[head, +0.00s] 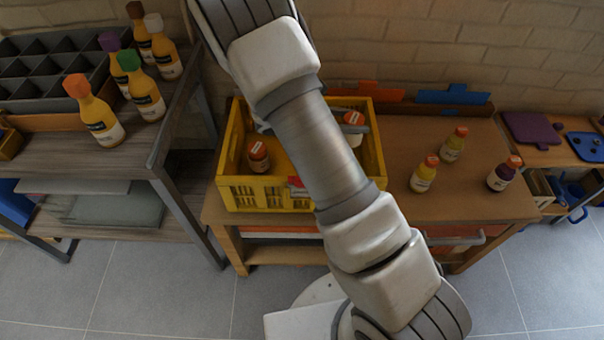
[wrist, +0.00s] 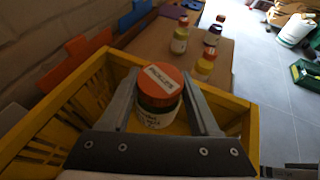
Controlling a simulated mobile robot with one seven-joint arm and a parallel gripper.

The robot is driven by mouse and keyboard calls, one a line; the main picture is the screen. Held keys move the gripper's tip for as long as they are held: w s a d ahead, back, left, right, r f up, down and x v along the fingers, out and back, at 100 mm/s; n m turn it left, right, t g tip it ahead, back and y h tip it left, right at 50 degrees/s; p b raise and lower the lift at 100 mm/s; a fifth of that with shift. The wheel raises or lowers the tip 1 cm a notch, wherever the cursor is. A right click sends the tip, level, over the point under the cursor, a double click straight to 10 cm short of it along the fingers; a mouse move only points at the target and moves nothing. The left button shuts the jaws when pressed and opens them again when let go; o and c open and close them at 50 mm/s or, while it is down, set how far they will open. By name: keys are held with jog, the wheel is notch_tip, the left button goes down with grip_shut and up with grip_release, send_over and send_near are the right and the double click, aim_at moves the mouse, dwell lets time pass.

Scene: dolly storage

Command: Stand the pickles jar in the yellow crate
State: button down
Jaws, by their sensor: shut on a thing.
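The pickles jar (wrist: 158,95) has an orange-red lid with a white label and green contents. In the wrist view it is upright between the two fingers of my gripper (wrist: 162,105), which is shut on it. The jar is inside the outline of the yellow crate (wrist: 240,112); whether its base touches the crate floor is hidden. In the head view the jar (head: 353,119) shows at the back right of the yellow crate (head: 268,193), partly behind my arm. Another jar with an orange lid (head: 258,156) stands at the crate's front left.
A shelf at left holds more bottles and a dark divided tray (head: 45,65). Orange and blue panels (head: 455,95) stand behind the table.

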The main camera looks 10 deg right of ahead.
notch_tip(320, 180, down, 11)
jog(key=b, duration=0.4)
jog(key=shift+w, duration=0.1)
jog(key=shift+c, duration=0.6)
grip_release()
jog(key=shift+f, duration=0.1)
